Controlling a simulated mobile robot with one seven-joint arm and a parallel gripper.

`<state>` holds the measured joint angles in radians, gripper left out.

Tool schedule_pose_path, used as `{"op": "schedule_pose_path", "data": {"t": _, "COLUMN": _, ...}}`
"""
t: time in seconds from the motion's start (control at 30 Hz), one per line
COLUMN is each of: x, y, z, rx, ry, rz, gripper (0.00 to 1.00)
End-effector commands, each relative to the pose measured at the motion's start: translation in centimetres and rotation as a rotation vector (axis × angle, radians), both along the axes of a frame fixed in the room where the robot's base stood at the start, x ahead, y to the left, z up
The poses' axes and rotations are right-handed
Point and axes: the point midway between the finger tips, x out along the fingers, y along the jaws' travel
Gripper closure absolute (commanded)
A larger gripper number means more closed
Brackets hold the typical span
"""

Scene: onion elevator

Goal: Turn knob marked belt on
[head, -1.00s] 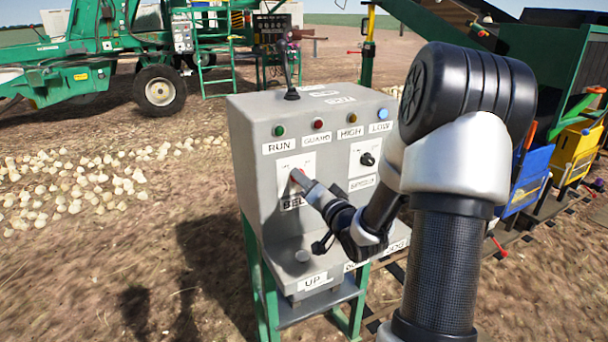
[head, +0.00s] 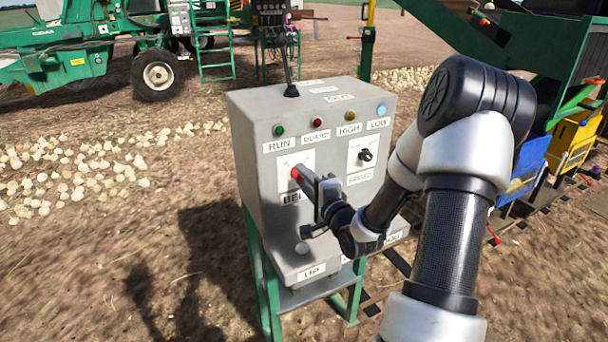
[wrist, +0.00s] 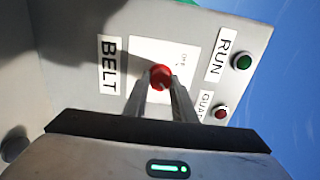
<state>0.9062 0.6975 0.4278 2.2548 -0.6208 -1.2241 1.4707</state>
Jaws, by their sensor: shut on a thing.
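The red belt knob (head: 296,173) sits on a white plate on the front of the grey control box (head: 245,150), above a label reading BEL, partly covered by my gripper. My gripper (head: 301,176) reaches it from the lower right. In the wrist view the red knob (wrist: 160,76) lies between the two fingertips of my gripper (wrist: 160,84), which are shut on it. The BELT label (wrist: 109,64) shows beside it, turned sideways. The knob's pointer direction is hidden by the fingers.
A black speed knob (head: 366,155) is right of the belt knob. Lamps run above, including a green RUN lamp (head: 279,131). A black lever (head: 290,88) stands on top. A lower ledge with an UP label (head: 311,271) juts out below my gripper.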

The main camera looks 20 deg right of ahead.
Motion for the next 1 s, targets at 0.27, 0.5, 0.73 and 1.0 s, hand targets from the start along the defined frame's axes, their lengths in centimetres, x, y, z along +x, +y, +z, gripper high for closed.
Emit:
{"op": "schedule_pose_path", "data": {"t": 0.27, "x": 0.1, "y": 0.01, "z": 0.2, "rx": 0.029, "ry": -0.004, "rz": 0.001, "gripper": 0.98}}
{"op": "schedule_pose_path", "data": {"t": 0.5, "x": 0.11, "y": 0.02, "z": 0.2, "rx": 0.03, "ry": -0.004, "rz": 0.001, "gripper": 0.98}}
{"op": "schedule_pose_path", "data": {"t": 0.73, "x": 0.09, "y": 0.02, "z": 0.15, "rx": 0.029, "ry": -0.003, "rz": 0.001, "gripper": 0.57}}
{"op": "schedule_pose_path", "data": {"t": 1.0, "x": -0.09, "y": -0.01, "z": 0.05, "rx": 0.029, "ry": 0.0, "rz": 0.0, "gripper": 0.57}}
